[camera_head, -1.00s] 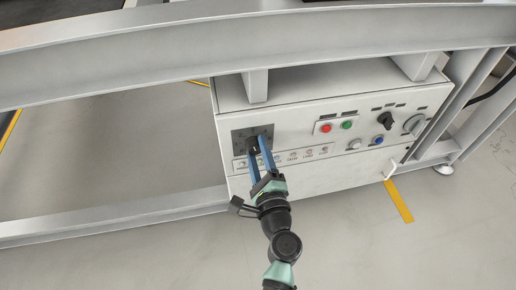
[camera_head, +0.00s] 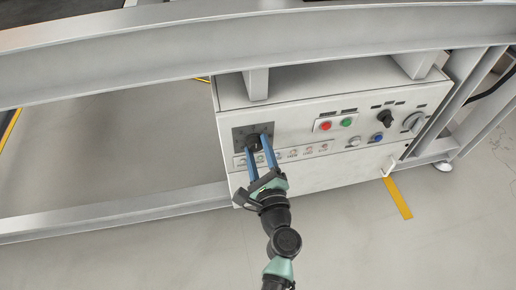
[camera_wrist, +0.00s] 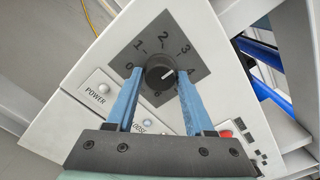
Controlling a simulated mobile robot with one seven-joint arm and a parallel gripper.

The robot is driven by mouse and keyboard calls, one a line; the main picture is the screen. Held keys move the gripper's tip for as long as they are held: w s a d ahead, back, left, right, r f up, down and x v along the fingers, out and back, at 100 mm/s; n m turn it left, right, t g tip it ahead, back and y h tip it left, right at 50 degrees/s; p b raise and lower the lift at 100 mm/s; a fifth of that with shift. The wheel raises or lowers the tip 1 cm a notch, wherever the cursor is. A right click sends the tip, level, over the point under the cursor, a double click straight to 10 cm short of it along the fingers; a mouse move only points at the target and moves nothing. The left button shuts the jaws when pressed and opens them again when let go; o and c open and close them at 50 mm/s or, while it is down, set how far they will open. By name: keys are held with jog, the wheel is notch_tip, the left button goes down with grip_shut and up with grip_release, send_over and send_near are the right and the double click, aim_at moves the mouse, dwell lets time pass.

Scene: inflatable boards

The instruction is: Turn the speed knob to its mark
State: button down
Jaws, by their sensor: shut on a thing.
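In the head view the knob (camera_head: 253,142) is small and partly behind my gripper (camera_head: 261,145).
The white control box (camera_head: 320,172) carries a red button (camera_head: 326,126), a green button (camera_head: 347,122), a blue button (camera_head: 377,138), a black selector (camera_head: 386,118) and a grey rotary switch (camera_head: 414,122). A row of small labelled buttons sits below the plate. A steel beam (camera_head: 180,60) crosses above.

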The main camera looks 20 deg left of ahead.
jog(key=shift+c, duration=1.4)
grip_release()
jog(key=shift+s, duration=0.1)
jog(key=p+v, duration=0.3)
jog(key=v, duration=1)
